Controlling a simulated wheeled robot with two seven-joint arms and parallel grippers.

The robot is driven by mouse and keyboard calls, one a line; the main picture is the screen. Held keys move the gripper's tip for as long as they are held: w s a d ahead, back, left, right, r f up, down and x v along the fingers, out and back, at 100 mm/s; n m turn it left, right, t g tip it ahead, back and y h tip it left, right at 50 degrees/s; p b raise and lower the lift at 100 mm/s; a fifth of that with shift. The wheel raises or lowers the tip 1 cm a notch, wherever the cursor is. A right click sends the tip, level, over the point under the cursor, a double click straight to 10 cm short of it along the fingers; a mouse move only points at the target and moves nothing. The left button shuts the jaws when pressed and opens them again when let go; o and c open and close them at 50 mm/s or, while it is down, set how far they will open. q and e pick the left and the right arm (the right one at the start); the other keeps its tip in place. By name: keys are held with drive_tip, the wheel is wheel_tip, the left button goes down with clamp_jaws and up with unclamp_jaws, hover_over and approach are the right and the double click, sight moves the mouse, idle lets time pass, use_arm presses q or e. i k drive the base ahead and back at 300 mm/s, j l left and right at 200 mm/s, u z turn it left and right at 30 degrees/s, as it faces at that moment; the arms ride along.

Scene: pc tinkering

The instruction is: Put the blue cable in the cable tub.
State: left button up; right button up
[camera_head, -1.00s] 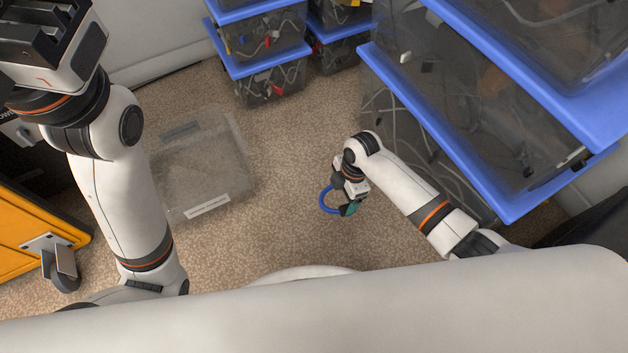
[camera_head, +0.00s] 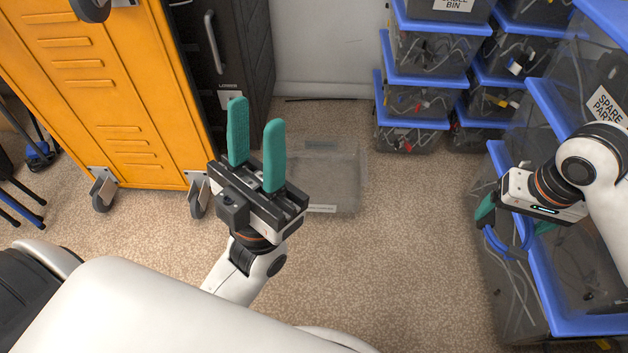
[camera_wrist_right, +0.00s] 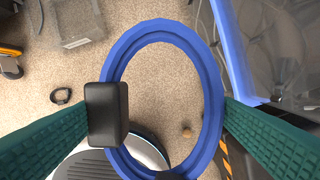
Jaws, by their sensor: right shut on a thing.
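The blue cable (camera_head: 497,243) is coiled in a loop with a black plug and hangs from my right gripper (camera_head: 514,222). In the right wrist view the cable loop (camera_wrist_right: 211,75) fills the space between the teal fingers, and the black plug lies by the left finger. My right gripper is shut on the cable, in front of the stacked bins at the right. A clear open tub (camera_head: 345,195) with a white label stands on the floor left of it; its label is unreadable. It also shows in the right wrist view (camera_wrist_right: 88,28). My left gripper (camera_head: 256,118) is open and empty, partly covering the tub's left side.
Grey bins with blue lids (camera_head: 428,122) are stacked at the back, and larger ones (camera_head: 548,120) stand at the right, close to my right arm. An orange cabinet (camera_head: 110,90) on casters stands left. The middle floor is clear.

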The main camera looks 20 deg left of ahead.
sight(304, 175)
drive_tip(key=i+l+u, duration=0.1)
drive_tip(key=i+u, duration=0.15)
drive_tip(key=u, duration=0.2)
drive_tip(key=i+l+u, duration=0.2)
drive_tip(key=u, duration=0.2)
drive_tip(key=i+l+u, duration=0.25)
drive_tip(key=u, duration=0.2)
drive_tip(key=i+l+u, duration=0.15)
drive_tip(key=l+u, duration=0.3)
drive_tip(key=i+l+u, duration=0.1)
drive_tip(key=l+u, duration=0.15)
drive_tip(key=u, duration=0.2)
drive_tip(key=l+u, duration=0.4)
